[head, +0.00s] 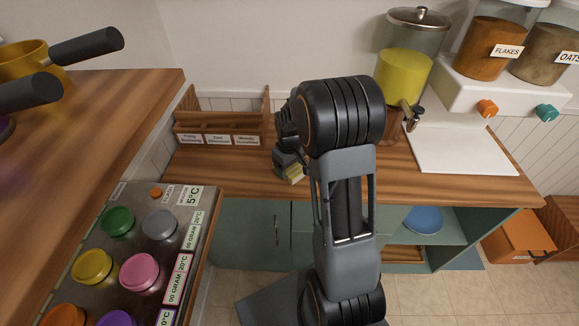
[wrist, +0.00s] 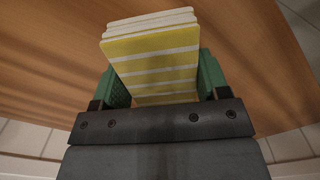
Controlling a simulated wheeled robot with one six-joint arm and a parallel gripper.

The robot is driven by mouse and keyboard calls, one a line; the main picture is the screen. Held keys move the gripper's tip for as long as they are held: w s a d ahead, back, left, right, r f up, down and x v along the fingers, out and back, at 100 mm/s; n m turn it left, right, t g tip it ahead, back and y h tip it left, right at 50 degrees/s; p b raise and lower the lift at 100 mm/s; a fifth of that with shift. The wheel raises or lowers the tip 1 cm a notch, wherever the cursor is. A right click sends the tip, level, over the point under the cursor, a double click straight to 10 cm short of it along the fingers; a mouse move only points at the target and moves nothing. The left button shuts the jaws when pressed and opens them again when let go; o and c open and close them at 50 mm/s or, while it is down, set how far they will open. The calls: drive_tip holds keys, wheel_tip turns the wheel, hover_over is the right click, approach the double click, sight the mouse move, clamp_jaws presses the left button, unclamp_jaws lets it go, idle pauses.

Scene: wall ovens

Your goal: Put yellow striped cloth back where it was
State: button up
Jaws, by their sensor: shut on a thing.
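The yellow striped cloth (wrist: 152,60) is a folded stack with white stripes. In the wrist view it sits between the two green finger pads of my gripper (wrist: 160,85), which is shut on it. In the head view the cloth (head: 293,174) shows as a small yellow piece below my gripper (head: 287,165), over the wooden counter (head: 235,172). My arm hides part of the counter behind it. I cannot tell whether the cloth touches the counter.
A wooden rack (head: 221,121) with labelled compartments stands at the back left of the counter. A yellow drink dispenser (head: 405,75) and a white board (head: 458,150) are at the right. A panel of coloured knobs (head: 140,215) is at the left. The counter's front left is clear.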

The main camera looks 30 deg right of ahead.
drive_tip(key=o, duration=1)
drive_tip(key=shift+c, duration=0.2)
wheel_tip(320, 180, up, 12)
drive_tip(key=s+a+r+m+t, duration=0.1)
drive_tip(key=s+a+t, duration=0.1)
drive_tip(key=s+a, duration=0.3)
drive_tip(key=s+a+r+m+t, duration=0.1)
drive_tip(key=s+a, duration=0.3)
drive_tip(key=s, duration=0.7)
drive_tip(key=shift+a+r+m+t+p, duration=0.35)
drive_tip(key=shift+r+m+t, duration=0.1)
drive_tip(key=shift+m, duration=0.15)
drive_tip(key=shift+s, duration=0.1)
